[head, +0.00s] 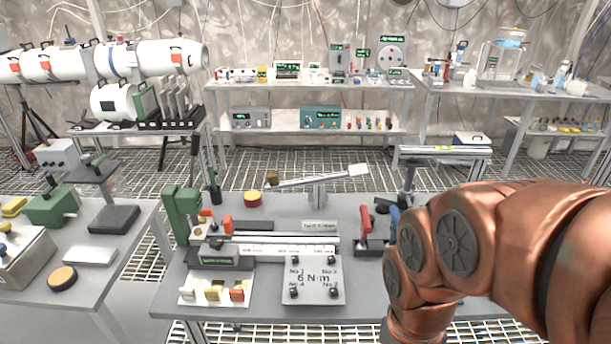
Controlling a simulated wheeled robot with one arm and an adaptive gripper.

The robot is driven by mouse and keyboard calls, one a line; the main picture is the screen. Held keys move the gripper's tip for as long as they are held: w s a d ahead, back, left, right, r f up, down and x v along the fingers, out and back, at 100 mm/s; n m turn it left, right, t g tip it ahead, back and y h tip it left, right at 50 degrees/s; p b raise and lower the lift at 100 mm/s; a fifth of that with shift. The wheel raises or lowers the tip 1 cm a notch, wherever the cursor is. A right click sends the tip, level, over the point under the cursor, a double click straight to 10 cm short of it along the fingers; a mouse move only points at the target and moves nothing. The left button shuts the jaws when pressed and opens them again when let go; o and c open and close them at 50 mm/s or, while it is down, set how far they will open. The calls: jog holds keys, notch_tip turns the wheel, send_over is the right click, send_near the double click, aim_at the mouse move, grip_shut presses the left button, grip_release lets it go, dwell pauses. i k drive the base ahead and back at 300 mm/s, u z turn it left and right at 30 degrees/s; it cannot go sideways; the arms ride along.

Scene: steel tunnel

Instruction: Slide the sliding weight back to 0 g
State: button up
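A tilted beam (325,177) stands on a post (318,195) at the back of the near table, its right end higher. A small brown block (272,178) sits at its lower left end. A pale graduated rail (275,242) lies across the table in front of it, with labels too small to read. I cannot tell for sure which piece is the sliding weight or where its 0 g mark is. My copper arm comes in from the right and bends down past the table's front right. My gripper is not in view.
The near table (185,302) also carries a green clamp stand (182,212), a "6 N·m" plate (313,280), a white tray of small blocks (216,292) and red-handled clamps (367,225). A side table (115,270) stands left. Instrument benches line the back wall.

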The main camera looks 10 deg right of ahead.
aim_at(274, 178)
jog(key=u, duration=0.25)
jog(key=k, duration=0.35)
jog(key=u, duration=0.65)
jog(key=i, duration=1)
